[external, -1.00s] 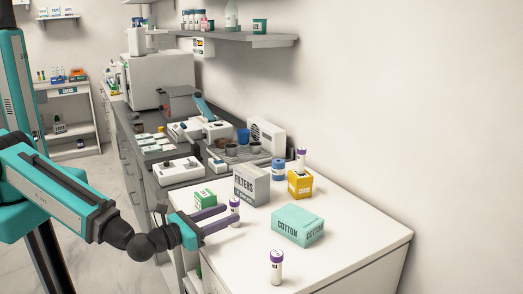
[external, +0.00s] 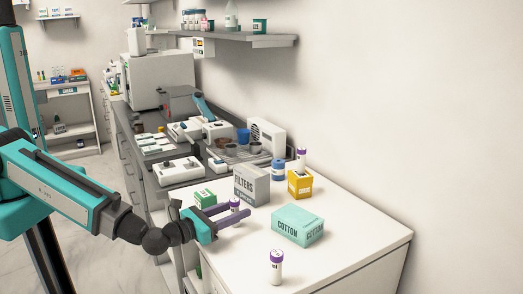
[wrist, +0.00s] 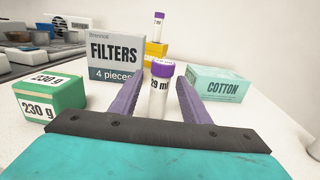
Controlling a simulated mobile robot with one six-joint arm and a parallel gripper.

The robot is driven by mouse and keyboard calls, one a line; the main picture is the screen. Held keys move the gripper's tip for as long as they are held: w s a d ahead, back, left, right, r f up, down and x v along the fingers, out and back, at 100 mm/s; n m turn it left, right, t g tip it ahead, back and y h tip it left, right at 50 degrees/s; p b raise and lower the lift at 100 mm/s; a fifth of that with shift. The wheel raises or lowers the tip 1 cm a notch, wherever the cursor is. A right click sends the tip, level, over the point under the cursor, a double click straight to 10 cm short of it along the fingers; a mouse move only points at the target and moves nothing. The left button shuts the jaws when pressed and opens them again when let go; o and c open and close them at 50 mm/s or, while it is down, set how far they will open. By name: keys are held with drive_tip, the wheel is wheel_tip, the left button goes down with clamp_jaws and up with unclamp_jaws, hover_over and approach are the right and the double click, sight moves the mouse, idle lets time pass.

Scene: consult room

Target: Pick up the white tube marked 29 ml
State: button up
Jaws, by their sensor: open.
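The white tube (wrist: 158,98) with a purple cap and the print "29 ml" stands upright between the two purple fingers of my gripper (wrist: 158,90) in the wrist view. The fingers are open, with a small gap visible on each side of the tube. In the external view my gripper (external: 228,215) reaches over the counter's left edge, and the purple cap of the tube (external: 235,203) shows between the fingers. The tube's lower part is mostly hidden there by the near finger.
A green box (external: 204,198) marked 230 g stands left of the tube. A grey filters box (external: 252,186) is behind, and a teal cotton box (external: 298,226) to the right.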

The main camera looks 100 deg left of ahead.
clamp_jaws()
drive_tip(key=shift+r, duration=0.25)
drive_tip(key=shift+r+b, duration=0.45)
drive_tip(key=shift+r, duration=0.75)
wheel_tip(320, 180, up, 6)
drive_tip(key=shift+f+p, duration=0.1)
drive_tip(key=shift+p, duration=0.25)
drive_tip(key=shift+r+p, duration=0.65)
drive_tip(key=shift+r, duration=0.05)
